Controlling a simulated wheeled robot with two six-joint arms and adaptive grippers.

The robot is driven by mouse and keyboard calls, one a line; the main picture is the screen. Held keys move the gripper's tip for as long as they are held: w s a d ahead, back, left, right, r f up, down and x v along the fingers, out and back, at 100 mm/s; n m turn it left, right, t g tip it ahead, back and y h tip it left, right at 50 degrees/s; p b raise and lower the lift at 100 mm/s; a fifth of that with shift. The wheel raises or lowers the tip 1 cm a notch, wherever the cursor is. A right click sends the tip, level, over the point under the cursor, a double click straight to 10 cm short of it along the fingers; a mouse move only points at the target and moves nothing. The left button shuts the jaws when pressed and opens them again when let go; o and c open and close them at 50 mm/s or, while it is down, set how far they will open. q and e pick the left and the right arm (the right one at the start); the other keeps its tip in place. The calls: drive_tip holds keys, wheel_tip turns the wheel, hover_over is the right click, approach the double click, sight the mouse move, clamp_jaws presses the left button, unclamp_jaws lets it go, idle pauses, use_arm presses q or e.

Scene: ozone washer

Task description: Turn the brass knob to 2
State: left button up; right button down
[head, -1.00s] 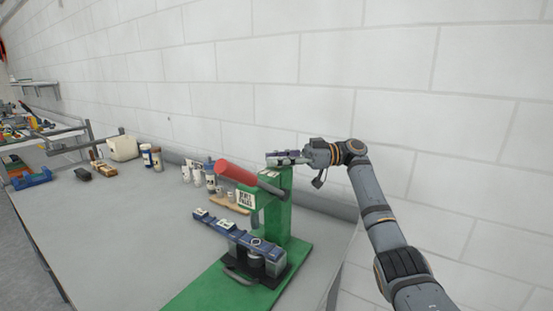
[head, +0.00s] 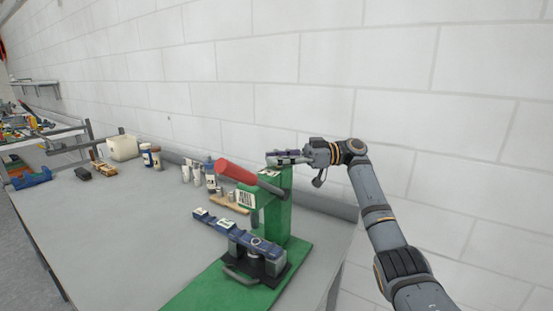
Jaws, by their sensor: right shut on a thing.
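A green press (head: 279,212) with a red-handled lever (head: 235,171) stands on a green base plate at the front right of the bench. My right gripper (head: 283,159) reaches in from the right, at the top of the press column. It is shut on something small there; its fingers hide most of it. The brass knob cannot be made out apart from the fingers, and no dial number is readable. My left gripper is not in view.
A blue bar with white lettered tiles (head: 228,229) sits low across the press. Bottles (head: 210,172) and a white container (head: 123,147) stand along the wall. The bench middle (head: 110,220) is clear. The block wall is close behind my right arm.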

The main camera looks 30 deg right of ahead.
drive_tip(key=shift+f, duration=0.1)
drive_tip(key=c, duration=1.1)
unclamp_jaws()
drive_tip(key=shift+d, duration=0.15)
drive_tip(key=v, duration=1.2)
